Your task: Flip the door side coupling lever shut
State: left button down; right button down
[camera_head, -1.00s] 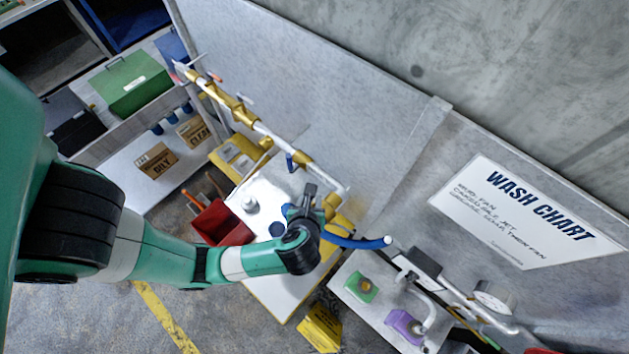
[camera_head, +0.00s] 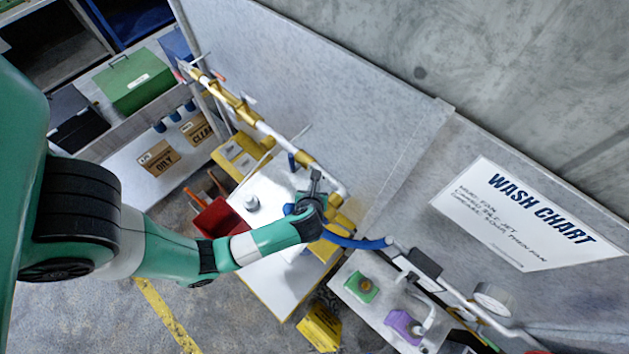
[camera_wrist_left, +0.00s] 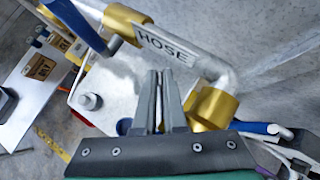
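My left gripper (camera_head: 316,176) is at the lower end of the white pipe (camera_head: 274,133) with brass fittings. In the left wrist view its two fingers (camera_wrist_left: 160,74) are together with nothing visible between them. They point at the pipe section labelled HOSE (camera_wrist_left: 165,45). A brass coupling (camera_wrist_left: 212,106) sits just right of the fingers, apparently apart from them. A blue handle (camera_wrist_left: 74,20) stands by the upper brass fitting (camera_wrist_left: 127,23). A blue bar or hose with a pale end (camera_head: 355,242) extends right of the gripper. I cannot clearly make out which part is the door side coupling lever. My right gripper is not in view.
A grey wall panel (camera_head: 330,85) runs behind the pipe. A white bench (camera_head: 285,275) lies below the gripper, with a red bin (camera_head: 218,218) beside it. A panel with green (camera_head: 360,286) and purple (camera_head: 403,325) blocks stands to the right.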

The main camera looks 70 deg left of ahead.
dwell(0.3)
pick_arm(q)
jog(key=shift+w+d+m+t+h, duration=0.3)
jog(key=shift+m+t, duration=0.25)
jog(key=shift+m, duration=0.3)
jog(key=shift+w+d+m+t+h, duration=0.1)
jog(key=shift+w+m+t+h, duration=0.1)
jog(key=shift+m+t+h, duration=0.45)
jog(key=shift+w+d+m+t+h, duration=0.15)
jog(key=shift+w+d+m+t, duration=0.2)
jog(key=shift+m, duration=0.65)
jog(key=shift+a, duration=0.15)
jog(key=c, duration=1)
grip_release()
jog(key=shift+s, duration=0.1)
